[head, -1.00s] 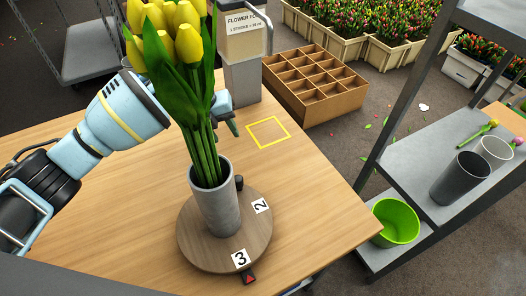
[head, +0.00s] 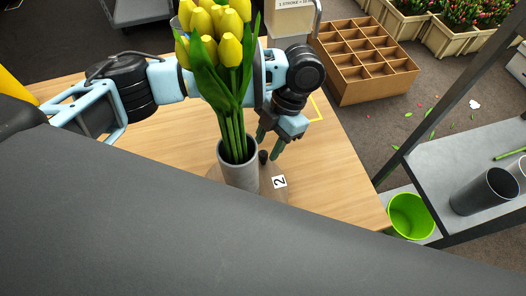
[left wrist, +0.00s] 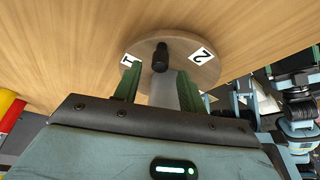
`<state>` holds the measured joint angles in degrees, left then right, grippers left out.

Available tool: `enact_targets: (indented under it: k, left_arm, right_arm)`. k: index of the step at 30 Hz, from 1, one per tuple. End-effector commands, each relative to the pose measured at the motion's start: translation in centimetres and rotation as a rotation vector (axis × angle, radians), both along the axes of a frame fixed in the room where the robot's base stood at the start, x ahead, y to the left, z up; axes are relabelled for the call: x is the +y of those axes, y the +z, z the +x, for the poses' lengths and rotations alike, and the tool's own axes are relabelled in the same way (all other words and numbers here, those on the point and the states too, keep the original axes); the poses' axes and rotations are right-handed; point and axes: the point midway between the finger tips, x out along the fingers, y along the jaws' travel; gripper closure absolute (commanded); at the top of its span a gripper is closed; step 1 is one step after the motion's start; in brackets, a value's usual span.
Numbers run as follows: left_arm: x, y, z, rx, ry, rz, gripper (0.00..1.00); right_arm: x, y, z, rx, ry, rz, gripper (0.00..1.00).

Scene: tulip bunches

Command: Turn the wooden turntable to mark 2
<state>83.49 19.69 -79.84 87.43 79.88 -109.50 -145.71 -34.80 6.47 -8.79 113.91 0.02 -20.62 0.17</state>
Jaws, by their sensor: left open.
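The wooden turntable (head: 269,188) is mostly hidden in the head view; its mark 2 (head: 279,182) and black knob (head: 263,156) show. A grey vase (head: 239,173) of yellow tulips (head: 215,22) stands upright on it. My left gripper (head: 269,146) is open just above and behind the knob, fingers pointing down. In the left wrist view, the turntable (left wrist: 181,52) shows marks 1 (left wrist: 127,60) and 2 (left wrist: 201,56). The knob (left wrist: 160,57) lies ahead of the open fingers, apart from them. Mark 3 and the red pointer are hidden. My right gripper is out of view.
The vase and tall tulips stand close beside my left gripper. A divided wooden crate (head: 365,85) stands behind the table; a green bucket (head: 410,215) and a shelf (head: 440,165) are at right.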

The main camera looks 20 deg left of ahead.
Motion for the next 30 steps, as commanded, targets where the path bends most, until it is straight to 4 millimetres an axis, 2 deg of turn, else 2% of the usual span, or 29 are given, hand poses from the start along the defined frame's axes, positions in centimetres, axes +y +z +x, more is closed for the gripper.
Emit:
enact_targets:
  k: [3, 9, 20, 27, 30]
  left_arm:
    - [0.4, -1.5, -0.6, -0.001, 0.001, 0.001, 0.59]
    - [0.8, -3.4, -1.2, -0.002, 0.001, -0.001, 0.59]
    - [0.9, -3.9, -1.3, -0.003, 0.001, 0.0, 0.59]
    - [0.9, -3.8, -1.3, -0.002, 0.002, 0.0, 0.9]
    - [0.9, -3.8, -1.3, -0.002, 0.002, 0.0, 1.0]
  right_arm:
    - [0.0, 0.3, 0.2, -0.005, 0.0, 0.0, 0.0]
    - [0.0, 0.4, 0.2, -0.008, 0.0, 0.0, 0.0]
    - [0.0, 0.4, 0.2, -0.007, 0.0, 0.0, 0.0]
    - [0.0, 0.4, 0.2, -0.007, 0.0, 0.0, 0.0]
    - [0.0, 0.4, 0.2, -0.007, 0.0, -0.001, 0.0]
